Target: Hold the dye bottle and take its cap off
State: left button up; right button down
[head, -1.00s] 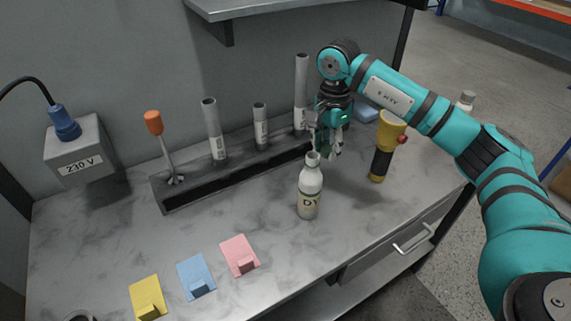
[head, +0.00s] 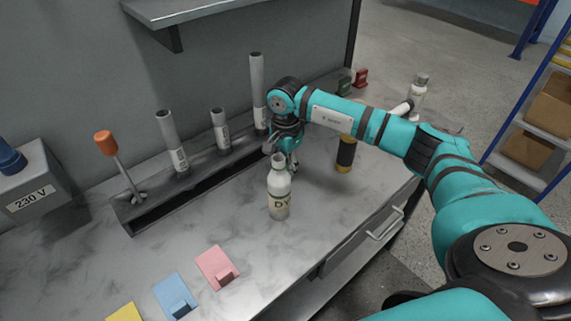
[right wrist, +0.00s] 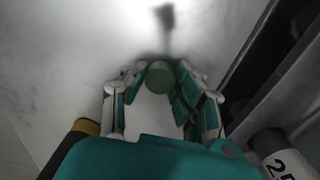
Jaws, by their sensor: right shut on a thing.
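The white dye bottle (head: 279,199) stands upright on the grey bench in the head view, its "DY" label facing me. A grey-green cap (right wrist: 159,77) shows as a round disc between the fingertips in the right wrist view. My right gripper (right wrist: 158,80) points down and is shut on the cap. In the head view my right gripper (head: 289,160) is at the bottle's top, just behind it. The exact finger contact is partly hidden there. My left gripper is not in view.
A dark rack (head: 200,194) with grey tubes and an orange-handled tool (head: 104,143) runs behind the bottle. A black and yellow flashlight (head: 346,155) stands to the right. Pink (head: 217,266) and blue (head: 174,295) cards lie in front. A white bottle (head: 419,88) stands beyond my arm.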

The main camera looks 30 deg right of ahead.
jog(key=shift+f, duration=0.2)
jog(key=shift+s+f+b, duration=0.15)
jog(key=shift+f+b, duration=0.45)
jog(key=shift+b, duration=0.1)
jog(key=shift+s, duration=0.1)
jog(key=c, duration=1.3)
grip_release()
jog(key=shift+a+f, duration=0.1)
jog(key=shift+c, duration=0.2)
jog(key=o, duration=0.3)
jog(key=shift+f, duration=0.15)
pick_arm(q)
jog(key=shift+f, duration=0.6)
